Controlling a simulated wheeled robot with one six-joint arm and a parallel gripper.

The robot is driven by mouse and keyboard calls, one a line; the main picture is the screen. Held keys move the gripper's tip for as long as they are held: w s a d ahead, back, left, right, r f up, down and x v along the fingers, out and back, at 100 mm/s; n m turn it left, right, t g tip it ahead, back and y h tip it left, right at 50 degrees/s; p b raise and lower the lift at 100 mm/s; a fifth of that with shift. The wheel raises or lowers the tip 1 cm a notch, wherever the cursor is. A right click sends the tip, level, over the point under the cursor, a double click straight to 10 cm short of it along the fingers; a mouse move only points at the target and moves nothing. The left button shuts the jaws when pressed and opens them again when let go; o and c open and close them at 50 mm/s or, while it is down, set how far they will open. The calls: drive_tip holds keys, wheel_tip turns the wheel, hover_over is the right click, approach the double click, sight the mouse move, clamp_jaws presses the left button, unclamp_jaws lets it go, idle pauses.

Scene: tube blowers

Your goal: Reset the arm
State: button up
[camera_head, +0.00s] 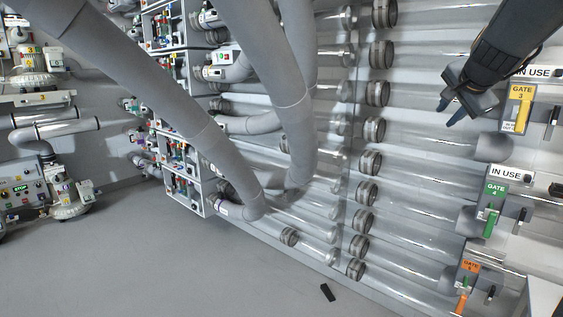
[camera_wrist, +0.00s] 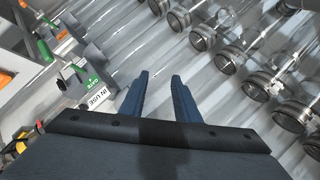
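My gripper (camera_head: 456,108) is at the upper right of the head view, in front of the clear tubes and left of the yellow gate 3 panel (camera_head: 519,108). In the wrist view its two blue fingers (camera_wrist: 160,90) stand apart with nothing between them. It touches nothing that I can see. The green gate 4 panel (camera_head: 493,196) is below it in the head view, and a green gate sign (camera_wrist: 95,82) shows left of the fingers in the wrist view.
Clear tubes with metal collars (camera_head: 370,162) run along the wall. Large grey hoses (camera_head: 205,130) cross the left and middle. Shelves with coloured valves (camera_head: 180,150) and machines (camera_head: 35,190) stand at left. A small black object (camera_head: 327,292) lies on the open grey floor (camera_head: 150,265).

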drive_tip(key=s+a+f+n+g+y, duration=0.1)
drive_tip(key=s+a+f+n, duration=0.15)
drive_tip(key=a+f, duration=0.45)
drive_tip(key=s+a+f+n+g+y, duration=0.1)
drive_tip(key=a+f+n+g+y, duration=0.15)
drive_tip(key=a+f, duration=0.35)
drive_tip(key=s+a+f+n+g, duration=0.3)
drive_tip(key=s+a+f+n, duration=0.2)
drive_tip(key=s+a+f, duration=0.4)
drive_tip(key=s+a+f+n+g, duration=0.3)
drive_tip(key=s+a+f+n, duration=0.3)
drive_tip(key=s+a+f, duration=0.4)
drive_tip(key=s+p, duration=0.1)
drive_tip(key=s, duration=0.5)
drive_tip(key=shift+s+f+g, duration=0.2)
drive_tip(key=shift+f+g, duration=0.1)
drive_tip(key=shift+g, duration=0.05)
drive_tip(key=shift+d+y, duration=0.15)
drive_tip(key=shift+y, duration=0.1)
